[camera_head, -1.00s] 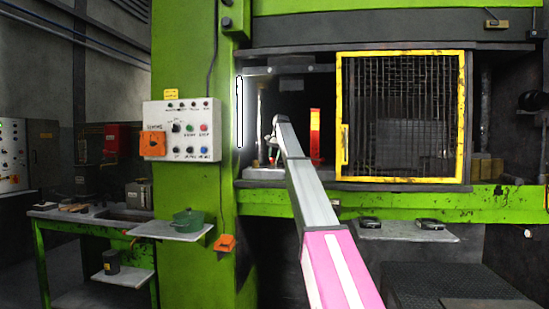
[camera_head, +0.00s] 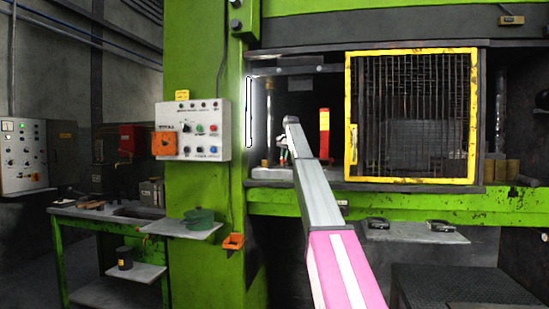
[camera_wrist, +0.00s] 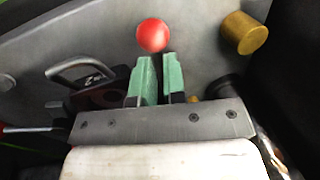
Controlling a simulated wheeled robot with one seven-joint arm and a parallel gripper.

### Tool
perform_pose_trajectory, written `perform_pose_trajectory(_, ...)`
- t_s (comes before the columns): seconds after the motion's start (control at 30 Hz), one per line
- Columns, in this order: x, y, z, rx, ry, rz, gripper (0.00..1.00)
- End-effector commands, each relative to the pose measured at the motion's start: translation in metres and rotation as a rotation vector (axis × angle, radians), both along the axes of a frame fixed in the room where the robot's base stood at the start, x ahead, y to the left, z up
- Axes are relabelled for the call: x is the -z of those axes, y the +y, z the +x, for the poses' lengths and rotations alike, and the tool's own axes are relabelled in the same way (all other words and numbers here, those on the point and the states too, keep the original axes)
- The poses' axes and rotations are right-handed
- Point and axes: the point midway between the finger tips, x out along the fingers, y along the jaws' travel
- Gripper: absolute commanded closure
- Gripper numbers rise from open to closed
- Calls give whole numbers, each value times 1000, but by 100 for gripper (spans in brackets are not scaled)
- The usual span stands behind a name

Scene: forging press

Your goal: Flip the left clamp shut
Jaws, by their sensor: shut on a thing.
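My gripper (camera_wrist: 154,62) has its two green fingers around a red ball knob (camera_wrist: 152,36), which shows at their tips in the wrist view. The knob's stem and the part it belongs to are hidden, so I cannot tell for sure that it is the left clamp's lever. A dark part with a bent metal loop (camera_wrist: 82,68) sits left of the fingers on the grey plate (camera_wrist: 200,30). In the head view my arm reaches into the press opening, and my gripper (camera_head: 283,148) is small there. The clamp's position cannot be made out.
A brass cylinder (camera_wrist: 245,33) stands right of the knob. In the head view a red and yellow block (camera_head: 324,133) stands right of my gripper. The yellow-framed mesh guard (camera_head: 350,115) covers the opening's right part. The control panel (camera_head: 195,130) is on the left column.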

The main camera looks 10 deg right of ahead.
Motion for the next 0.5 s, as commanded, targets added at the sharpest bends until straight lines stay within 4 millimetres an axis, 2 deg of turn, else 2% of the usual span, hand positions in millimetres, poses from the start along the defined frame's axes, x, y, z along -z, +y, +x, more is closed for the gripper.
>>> perform_pose_trajectory(0.03, 0, -10, -3, -13, 6, 2, 100)
perform_pose_trajectory(0.07, 0, -11, -3, -28, 6, 2, 100)
perform_pose_trajectory(0.47, 0, -11, -5, -72, 7, 0, 100)
perform_pose_trajectory(0.5, 0, -11, -5, -73, 7, 0, 78)
